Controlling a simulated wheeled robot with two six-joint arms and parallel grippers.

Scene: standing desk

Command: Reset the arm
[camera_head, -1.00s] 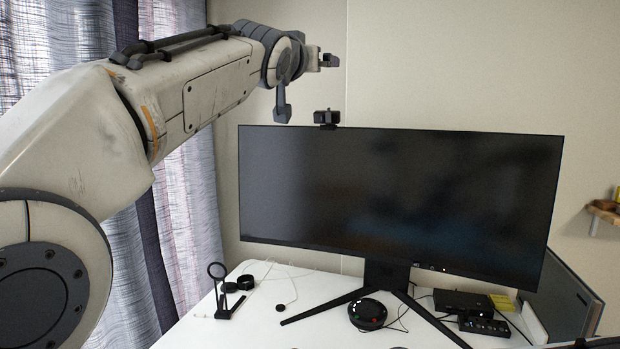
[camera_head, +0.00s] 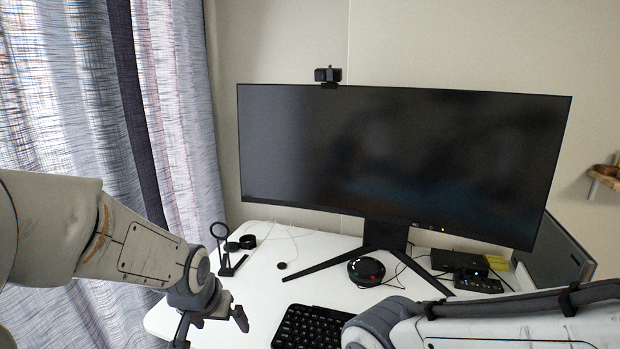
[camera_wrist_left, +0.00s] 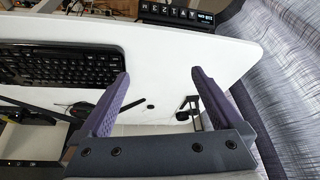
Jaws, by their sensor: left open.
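My left arm comes in from the left in the head view. Its gripper (camera_head: 212,333) is low, over the desk's left front corner, with the fingers apart and nothing between them. In the left wrist view the same gripper (camera_wrist_left: 160,88) shows two purple-grey fingers spread wide above the white desk (camera_wrist_left: 190,58). My right arm (camera_head: 510,325) lies across the lower right of the head view; its gripper is out of the frame.
A large monitor (camera_head: 390,160) with a webcam (camera_head: 328,75) stands on the desk (camera_head: 330,255). A black keyboard (camera_head: 308,328) lies near the front. A black stand with a ring (camera_head: 221,245), a round black device (camera_head: 366,270) and small boxes (camera_head: 459,262) are behind. Curtains (camera_head: 60,100) hang left.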

